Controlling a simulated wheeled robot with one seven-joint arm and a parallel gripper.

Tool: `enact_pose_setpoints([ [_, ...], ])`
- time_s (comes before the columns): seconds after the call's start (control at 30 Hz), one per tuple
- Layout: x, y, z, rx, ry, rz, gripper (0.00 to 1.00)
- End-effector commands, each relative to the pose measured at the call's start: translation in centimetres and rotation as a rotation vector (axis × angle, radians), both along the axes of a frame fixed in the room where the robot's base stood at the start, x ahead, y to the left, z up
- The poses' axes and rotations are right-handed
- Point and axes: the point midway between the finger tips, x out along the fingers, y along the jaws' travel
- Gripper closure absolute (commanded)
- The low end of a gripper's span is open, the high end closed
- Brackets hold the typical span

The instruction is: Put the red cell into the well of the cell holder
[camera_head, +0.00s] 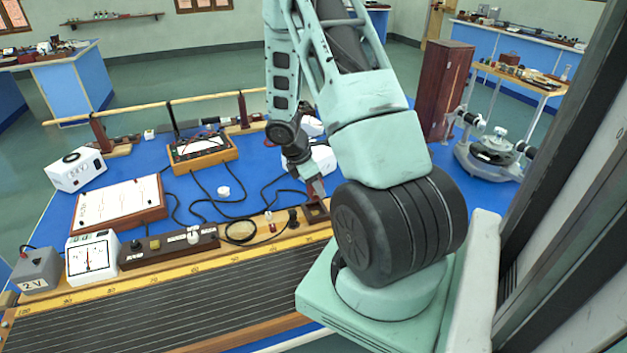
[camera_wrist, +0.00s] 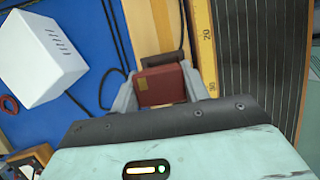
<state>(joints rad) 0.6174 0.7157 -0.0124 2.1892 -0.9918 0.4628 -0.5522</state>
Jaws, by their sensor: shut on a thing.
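My gripper (camera_head: 318,190) is low over the bench, by the inner edge of the long wooden scale. In the wrist view, my gripper (camera_wrist: 160,92) is shut on the red cell (camera_wrist: 161,86), a dark red block with a small yellowish patch, one finger on each side. A brown block (camera_wrist: 154,28), probably the cell holder, lies just beyond the cell in that view. In the head view, a dark brown box-like piece (camera_head: 316,212) shows right below the fingertips; it is likely the holder. Its well is not clear, and I cannot tell whether the cell touches it.
A white box (camera_wrist: 42,58) stands left of my gripper in the wrist view. The long ruled scale (camera_head: 200,275) runs along the front. A dark terminal strip (camera_head: 170,246), a meter (camera_head: 93,257) and black cables (camera_head: 240,232) lie to the left. A stand instrument (camera_head: 490,150) is at right.

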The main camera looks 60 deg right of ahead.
Motion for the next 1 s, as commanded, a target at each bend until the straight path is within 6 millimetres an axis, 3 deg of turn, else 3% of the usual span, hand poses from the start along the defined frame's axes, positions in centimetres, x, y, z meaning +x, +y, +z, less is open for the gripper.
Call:
enact_pose_setpoints([
  [1.0, 0.0, 0.0, -5.6, 0.000, 0.000, 0.000, 0.81],
])
